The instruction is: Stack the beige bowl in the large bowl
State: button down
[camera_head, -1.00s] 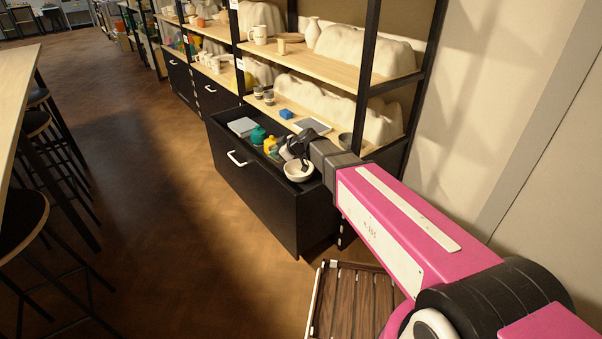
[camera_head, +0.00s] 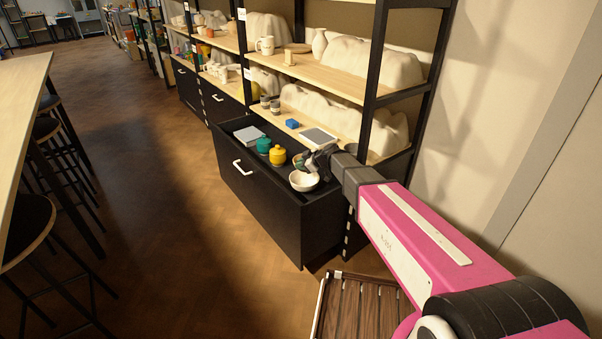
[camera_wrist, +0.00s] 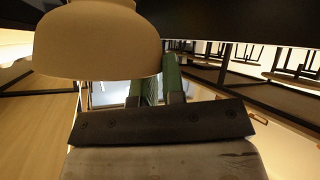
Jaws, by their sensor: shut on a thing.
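The beige bowl (camera_wrist: 100,45) fills the upper left of the wrist view, beside and partly over my green fingers. That picture looks upside down, so the bowl seems upright. In the head view a pale bowl (camera_head: 303,181), apparently the same one, shows at the right end of the open drawer, open side up. My gripper (camera_head: 316,165) is at its back right rim, shut on it. I cannot tell if the bowl touches the drawer floor. I cannot make out a separate large bowl.
The open black drawer (camera_head: 262,196) also holds a yellow jar (camera_head: 278,156), a teal jar (camera_head: 263,145) and a grey box (camera_head: 249,135). Stools (camera_head: 22,228) stand left; the floor between is clear.

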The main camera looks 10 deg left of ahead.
jog(key=shift+f, duration=1.95)
jog(key=shift+f, duration=0.55)
jog(key=c, duration=1.2)
grip_release()
jog(key=shift+r, duration=0.1)
jog(key=v, duration=1.2)
jog(key=shift+r, duration=0.4)
jog(key=s+d+f+m+g+h, duration=0.1)
jog(key=s+d+m+h, duration=0.2)
jog(key=s+d+m, duration=0.3)
jog(key=s+d+f+m+g+h, duration=0.1)
jog(key=s+d+m+h, duration=0.3)
jog(key=d, duration=1.2)
jog(key=s+d+f+m+g+h, duration=0.1)
jog(key=s+d+f+m+h, duration=0.2)
jog(key=s+d+m, duration=0.5)
jog(key=shift+s+d+h, duration=0.3)
jog(key=shift+s+d, duration=1.1)
jog(key=shift+d, duration=0.2)
